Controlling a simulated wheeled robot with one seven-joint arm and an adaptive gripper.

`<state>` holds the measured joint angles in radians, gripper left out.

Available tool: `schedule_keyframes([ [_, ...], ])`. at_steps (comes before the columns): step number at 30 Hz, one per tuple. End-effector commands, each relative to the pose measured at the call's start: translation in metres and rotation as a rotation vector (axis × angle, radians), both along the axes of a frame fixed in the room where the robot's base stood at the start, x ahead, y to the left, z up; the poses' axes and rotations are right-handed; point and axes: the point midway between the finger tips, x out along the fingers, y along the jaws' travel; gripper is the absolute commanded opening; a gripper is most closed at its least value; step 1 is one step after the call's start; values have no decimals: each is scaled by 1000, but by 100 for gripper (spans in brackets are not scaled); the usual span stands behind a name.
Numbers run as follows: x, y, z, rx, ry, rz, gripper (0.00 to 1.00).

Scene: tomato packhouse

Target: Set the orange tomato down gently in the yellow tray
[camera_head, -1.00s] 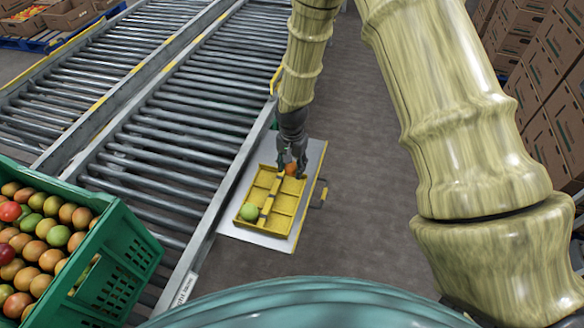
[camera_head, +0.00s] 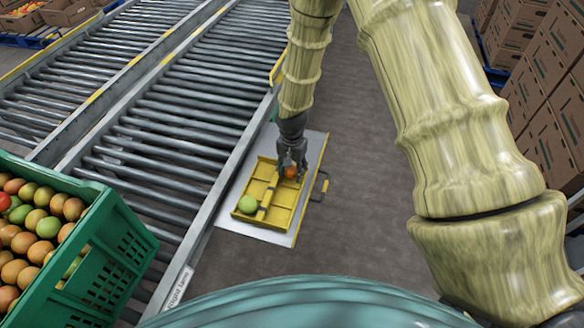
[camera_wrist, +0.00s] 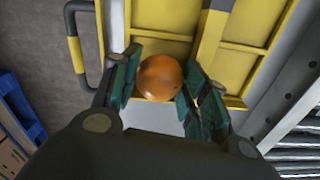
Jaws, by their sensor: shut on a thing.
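The orange tomato (camera_head: 291,172) is between the fingers of my gripper (camera_head: 291,166), at the far end of the yellow tray (camera_head: 284,216). In the wrist view the orange tomato (camera_wrist: 160,77) is gripped between the two dark green finger pads of my gripper (camera_wrist: 163,88). The yellow tray (camera_wrist: 247,49) shows behind it, with ribs dividing it into compartments. The tomato overlaps the tray's edge in that view. I cannot tell whether it touches the tray. A green tomato (camera_head: 248,204) lies in the tray's near left compartment.
The tray rests on a pale platform (camera_head: 257,233) with a yellow-and-black handle (camera_head: 321,186). Roller conveyors (camera_head: 165,130) run along the left. A green crate (camera_head: 112,255) full of tomatoes stands at the lower left. Stacked cartons (camera_head: 545,110) stand at the right. The floor between is clear.

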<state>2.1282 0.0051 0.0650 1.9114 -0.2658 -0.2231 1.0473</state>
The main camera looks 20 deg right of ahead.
Motion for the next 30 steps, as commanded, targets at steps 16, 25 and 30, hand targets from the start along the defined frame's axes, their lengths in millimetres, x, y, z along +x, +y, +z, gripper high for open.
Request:
schedule_keyframes([
  [16, -3, -1, -4, -2, 6, 1, 54],
  [25, -2, 0, -3, -1, 4, 1, 70],
  [30, -1, 0, -2, -1, 4, 1, 55],
])
